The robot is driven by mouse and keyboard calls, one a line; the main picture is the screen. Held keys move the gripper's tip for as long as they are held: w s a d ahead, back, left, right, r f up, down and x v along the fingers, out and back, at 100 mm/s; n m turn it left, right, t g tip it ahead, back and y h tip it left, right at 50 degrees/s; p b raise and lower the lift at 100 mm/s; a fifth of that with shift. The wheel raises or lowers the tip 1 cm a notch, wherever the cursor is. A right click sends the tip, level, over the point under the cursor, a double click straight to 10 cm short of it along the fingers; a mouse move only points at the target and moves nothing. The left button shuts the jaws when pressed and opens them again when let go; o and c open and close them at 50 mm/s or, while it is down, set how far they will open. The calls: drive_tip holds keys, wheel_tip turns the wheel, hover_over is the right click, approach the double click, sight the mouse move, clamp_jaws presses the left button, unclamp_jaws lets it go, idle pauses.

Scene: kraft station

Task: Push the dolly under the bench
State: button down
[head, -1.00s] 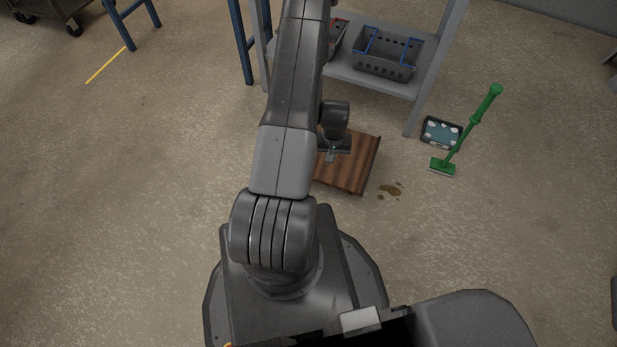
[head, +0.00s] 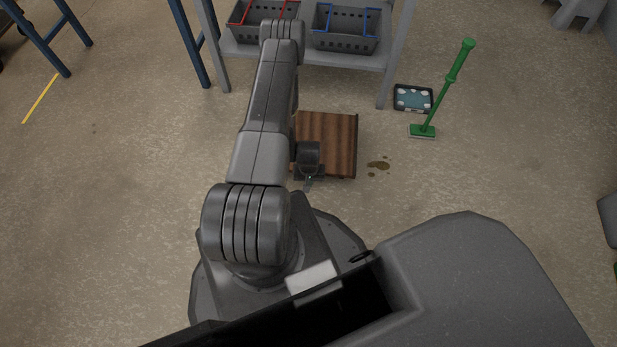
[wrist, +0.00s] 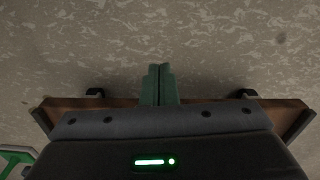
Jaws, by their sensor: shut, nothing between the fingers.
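The dolly is a low brown wooden platform (head: 335,130) on the floor. My arm hides its left part in the head view. My gripper (head: 308,183) is at the dolly's near edge, left of that edge's visible middle. In the wrist view, my gripper's green fingers (wrist: 159,84) are shut and empty, reaching past the edge of the board (wrist: 118,103); contact cannot be told. Dark casters show at that edge. Blue legs (head: 190,45) of a bench-like frame stand at the upper left, its top out of view. A grey-framed unit (head: 392,62) stands beyond the dolly.
The grey unit's low shelf holds a red-trimmed basket (head: 262,18) and a blue-trimmed basket (head: 346,40). A brown spill (head: 378,165) lies right of the dolly. A green mop (head: 440,95) and a dark tray (head: 412,110) are farther right. Floor at left is clear.

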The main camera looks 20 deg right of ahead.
wheel_tip(320, 180, down, 4)
drive_tip(key=shift+w+r+b, duration=0.15)
drive_tip(key=shift+b, duration=0.3)
drive_tip(key=shift+w+d+r, duration=0.15)
drive_tip(key=shift+w+d, duration=0.15)
drive_tip(key=shift+w, duration=0.3)
drive_tip(key=shift+w+d+r, duration=0.1)
drive_tip(key=shift+w+d, duration=0.2)
drive_tip(key=shift+w, duration=0.3)
drive_tip(key=shift+w+d+b, duration=0.2)
drive_tip(key=shift+w+b, duration=0.15)
drive_tip(key=shift+w, duration=0.15)
